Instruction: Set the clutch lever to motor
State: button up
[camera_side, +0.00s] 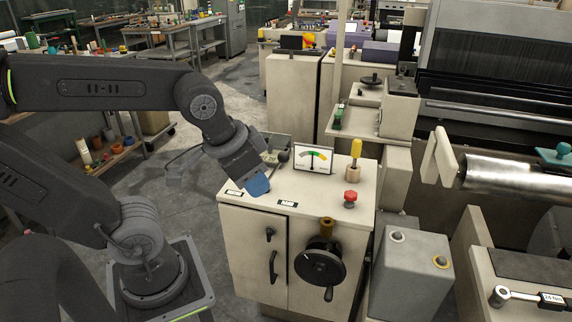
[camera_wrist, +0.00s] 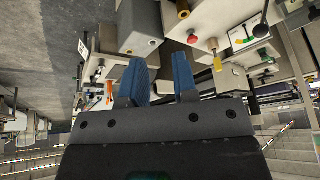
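A lever with a dark ball knob (camera_side: 283,156) leans up and to the right on top of the cream cabinet (camera_side: 330,190), left of the gauge. It also shows at the upper right of the wrist view (camera_wrist: 261,30). I take it for the clutch lever; the small label plates (camera_side: 287,203) on the cabinet's front edge are too small to read. My gripper (camera_side: 258,185), with blue fingertips, is over the cabinet's front left corner, in front of the lever and apart from it. In the wrist view my gripper (camera_wrist: 163,78) has its fingers apart with nothing between them.
On the cabinet top stand a gauge (camera_side: 313,158), a yellow-handled lever (camera_side: 356,149) and a red button (camera_side: 350,198). A black handwheel (camera_side: 319,263) sticks out from its front. A grey box (camera_side: 410,270) stands to the right. The floor left of the cabinet is clear.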

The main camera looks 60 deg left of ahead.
jog(key=w+a+f+g+y, duration=0.1)
jog(key=a+f+g+y, duration=0.1)
jog(key=a+f+g, duration=0.1)
jog(key=w+a+f+g+y, duration=0.1)
jog(key=f+g+y, duration=0.1)
jog(key=shift+w+a+f, duration=0.1)
jog(key=shift+w+a, duration=0.1)
jog(key=shift+w, duration=0.15)
grip_shut()
jog(key=shift+w+a+f+m+t+y, duration=0.9)
jog(key=shift+w+f+m+y, duration=0.35)
jog(key=shift+w+f+y, duration=1.5)
jog(key=shift+w+a+f+m+t+y, duration=0.85)
jog(key=shift+w+f+m+y, duration=0.45)
jog(key=shift+w+f+y, duration=1.4)
jog(key=shift+w+a+f+m+t+y, duration=0.65)
jog(key=shift+w+f+m+t+y, duration=0.5)
jog(key=shift+w+f+y, duration=1.6)
jog(key=shift+s+f+h, duration=0.3)
jog(key=shift+s+f, duration=0.15)
jog(key=shift+s, duration=0.35)
